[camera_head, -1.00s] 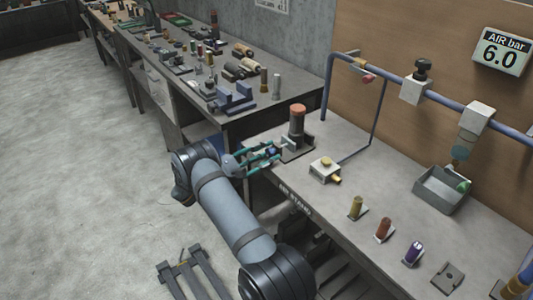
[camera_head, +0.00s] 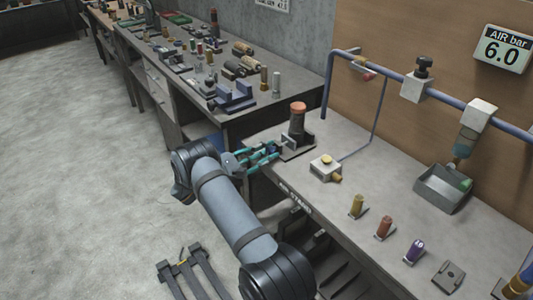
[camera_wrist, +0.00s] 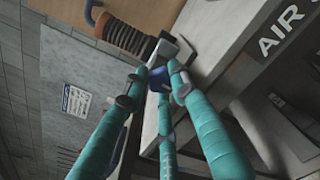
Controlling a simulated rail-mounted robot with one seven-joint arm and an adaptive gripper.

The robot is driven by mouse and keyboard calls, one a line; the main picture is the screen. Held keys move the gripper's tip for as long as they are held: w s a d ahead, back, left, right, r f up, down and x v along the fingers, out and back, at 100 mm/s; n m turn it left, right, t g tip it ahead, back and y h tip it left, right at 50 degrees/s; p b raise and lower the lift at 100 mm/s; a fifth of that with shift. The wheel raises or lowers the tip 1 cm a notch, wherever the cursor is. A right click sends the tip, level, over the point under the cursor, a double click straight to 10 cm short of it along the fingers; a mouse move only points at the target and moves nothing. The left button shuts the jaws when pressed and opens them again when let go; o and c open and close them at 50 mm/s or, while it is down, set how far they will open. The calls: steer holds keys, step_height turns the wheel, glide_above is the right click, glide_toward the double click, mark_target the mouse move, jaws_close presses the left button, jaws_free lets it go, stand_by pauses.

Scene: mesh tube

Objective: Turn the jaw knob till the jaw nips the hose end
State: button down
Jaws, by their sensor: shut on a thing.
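My gripper (camera_head: 270,151) has teal fingers and is shut on the blue jaw knob, low in front of the hose stand at the bench edge. In the wrist view my fingers (camera_wrist: 163,78) close around the blue knob (camera_wrist: 157,82). The hose end (camera_wrist: 125,36) is brown and ribbed; in the head view the hose (camera_head: 297,122) stands upright with an orange-red top. I cannot tell whether the jaw touches it.
A small block with a brass button (camera_head: 325,168) stands to the right of the hose stand. Several coloured fittings, an open grey bin (camera_head: 443,190) and an overhead blue pipe (camera_head: 445,92) are farther right. A cluttered bench lies behind, left.

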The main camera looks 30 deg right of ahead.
steer(key=m+b, duration=0.2)
steer(key=m, duration=0.1)
steer(key=shift+f, duration=0.1)
steer(key=shift+s+m+b, duration=0.1)
steer(key=shift+m+b, duration=0.65)
steer(key=shift+m, duration=0.35)
steer(key=c, duration=1.7)
jaws_free()
steer(key=shift+s+r, duration=0.1)
steer(key=shift+r, duration=0.1)
steer(key=shift+a, duration=0.5)
steer(key=a, duration=0.3)
steer(key=s+a, duration=0.1)
steer(key=a, duration=0.3)
steer(key=s+a, duration=0.1)
steer(key=a, duration=0.3)
